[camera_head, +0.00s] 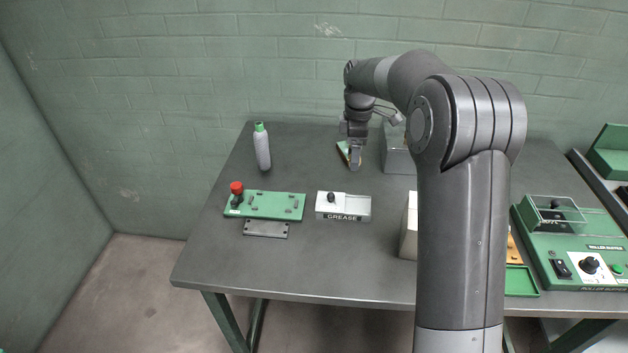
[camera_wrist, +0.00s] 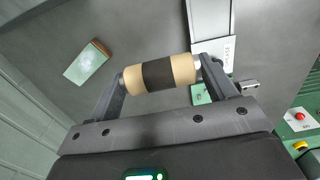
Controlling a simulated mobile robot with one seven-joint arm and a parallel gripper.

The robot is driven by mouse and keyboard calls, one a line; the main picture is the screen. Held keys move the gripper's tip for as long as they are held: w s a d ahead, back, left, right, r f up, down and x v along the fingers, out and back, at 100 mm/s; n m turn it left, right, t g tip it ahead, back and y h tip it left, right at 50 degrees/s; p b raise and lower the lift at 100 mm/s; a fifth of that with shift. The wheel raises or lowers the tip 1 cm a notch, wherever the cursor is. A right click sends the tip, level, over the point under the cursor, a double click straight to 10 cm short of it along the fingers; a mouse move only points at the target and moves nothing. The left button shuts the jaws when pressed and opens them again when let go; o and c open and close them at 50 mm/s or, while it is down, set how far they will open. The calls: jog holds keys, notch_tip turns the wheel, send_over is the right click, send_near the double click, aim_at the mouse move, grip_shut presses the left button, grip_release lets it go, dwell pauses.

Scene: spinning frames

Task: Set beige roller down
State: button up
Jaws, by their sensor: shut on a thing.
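A beige roller (camera_wrist: 183,69) with a dark middle band is held crosswise between the two fingers of my gripper (camera_wrist: 160,74) in the wrist view. The fingers press on its ends. In the head view my gripper (camera_head: 355,157) hangs over the back middle of the grey table (camera_head: 310,265), fingers downward. The roller cannot be made out there. The height of the roller above the table is hard to tell.
A small green block (camera_head: 342,152) lies by my gripper; a grey box (camera_head: 398,158) stands to its right. A white GREASE box (camera_head: 357,204), a green fixture (camera_head: 275,207) with a red knob and a spray bottle (camera_head: 262,150) stand leftward. Green machine (camera_head: 585,250) at right.

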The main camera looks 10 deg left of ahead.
send_over(314, 182)
notch_tip(314, 182, down, 7)
jog(key=shift+f, duration=1.95)
jog(key=shift+f, duration=0.1)
jog(key=o, duration=1.1)
jog(key=shift+c, duration=0.2)
